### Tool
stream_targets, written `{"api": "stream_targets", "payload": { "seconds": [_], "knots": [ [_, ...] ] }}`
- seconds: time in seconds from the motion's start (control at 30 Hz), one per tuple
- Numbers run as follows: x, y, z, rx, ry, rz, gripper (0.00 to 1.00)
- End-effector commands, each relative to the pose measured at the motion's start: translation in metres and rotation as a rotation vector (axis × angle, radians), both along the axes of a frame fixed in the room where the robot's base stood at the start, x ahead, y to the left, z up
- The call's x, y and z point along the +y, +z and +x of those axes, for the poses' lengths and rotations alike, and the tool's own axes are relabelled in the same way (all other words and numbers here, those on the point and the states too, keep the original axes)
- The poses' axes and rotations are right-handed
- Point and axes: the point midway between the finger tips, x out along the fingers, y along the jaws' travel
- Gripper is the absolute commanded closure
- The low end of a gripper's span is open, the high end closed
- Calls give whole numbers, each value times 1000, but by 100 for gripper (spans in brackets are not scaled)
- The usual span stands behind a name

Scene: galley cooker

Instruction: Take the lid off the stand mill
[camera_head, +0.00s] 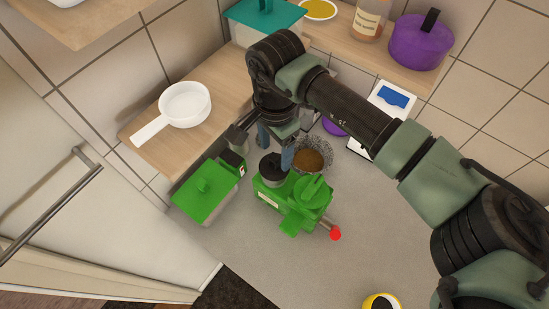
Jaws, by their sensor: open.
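The green stand mill (289,201) stands on the grey counter near the middle of the view. A crank with a red knob (335,234) sticks out at its lower right. A dark round lid-like part (271,171) is at the mill's upper left. My gripper (275,155) points down from above, right at this dark part. Its blue-grey fingers are open, one behind the part and one at its right side. I cannot tell whether they touch it. My gripper and wrist partly hide the area behind the mill.
A green box (206,190) stands left of the mill. A bowl of brown contents (311,160) is close behind it. A white pan (185,104) is on the left wooden shelf; a purple pot (420,42) is on the back shelf. The counter in front is mostly free.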

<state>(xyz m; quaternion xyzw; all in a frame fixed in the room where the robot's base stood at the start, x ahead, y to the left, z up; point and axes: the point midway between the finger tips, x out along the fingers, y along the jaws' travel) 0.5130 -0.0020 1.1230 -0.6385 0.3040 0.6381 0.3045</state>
Motion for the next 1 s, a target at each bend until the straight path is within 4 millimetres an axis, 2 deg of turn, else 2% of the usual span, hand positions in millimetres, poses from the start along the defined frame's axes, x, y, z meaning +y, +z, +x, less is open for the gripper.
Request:
{"api": "stream_targets", "payload": {
  "seconds": [0.23, 0.5, 0.57, 0.87, 0.9, 1.0],
  "knots": [
    [1, -27, 0, 1, -2, 0, 32],
    [1, -32, 0, 0, 0, 0, 32],
    [1, -32, 0, 0, -1, 0, 42],
    [0, -32, 0, 0, -1, 0, 96],
    [0, -32, 0, 0, -1, 0, 100],
    [0, -32, 0, 0, -1, 0, 100]
  ]
}}
